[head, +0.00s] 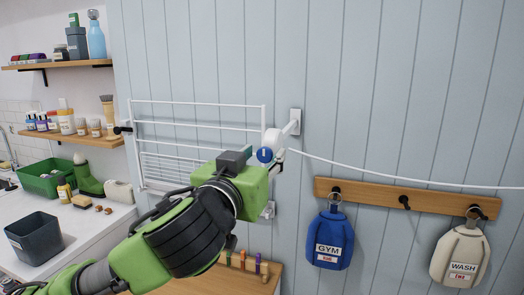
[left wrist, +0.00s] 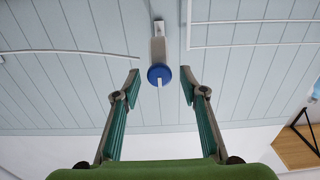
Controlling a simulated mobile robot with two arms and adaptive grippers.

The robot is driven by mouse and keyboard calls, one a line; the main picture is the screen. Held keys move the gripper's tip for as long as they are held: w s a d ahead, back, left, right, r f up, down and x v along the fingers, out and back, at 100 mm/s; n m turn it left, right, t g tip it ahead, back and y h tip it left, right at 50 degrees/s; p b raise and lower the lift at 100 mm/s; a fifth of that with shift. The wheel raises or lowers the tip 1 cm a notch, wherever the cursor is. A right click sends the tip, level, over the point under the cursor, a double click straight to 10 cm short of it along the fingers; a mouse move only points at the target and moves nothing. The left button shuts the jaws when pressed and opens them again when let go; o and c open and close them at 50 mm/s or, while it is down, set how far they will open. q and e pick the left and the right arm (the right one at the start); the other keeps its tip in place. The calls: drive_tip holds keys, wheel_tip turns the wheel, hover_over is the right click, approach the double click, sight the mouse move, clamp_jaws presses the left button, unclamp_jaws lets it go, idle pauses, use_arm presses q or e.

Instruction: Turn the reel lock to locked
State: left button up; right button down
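The reel lock is a round blue knob (head: 265,155) with a white mark, on the end of a white reel body (head: 272,138) fixed to the panelled wall. In the left wrist view the blue knob (left wrist: 155,71) sits between and beyond the fingertips, its white mark pointing down in that picture. My left gripper (left wrist: 160,80) is open and empty, one finger on each side of the knob, with no visible contact. In the head view my left gripper (head: 270,168) is just below the knob, its fingers mostly hidden by its body. My right gripper is not in view.
A white cord (head: 400,178) runs right from the reel. A white drying rack (head: 200,125) is on the wall to the left. A hook rail (head: 375,197) at right holds a blue GYM bag (head: 329,232) and a cream WASH bag (head: 458,252). Shelves and a counter stand at left.

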use_arm(q)
drive_tip(key=shift+w+d, duration=0.1)
drive_tip(key=shift+w, duration=0.05)
drive_tip(key=c, duration=1.1)
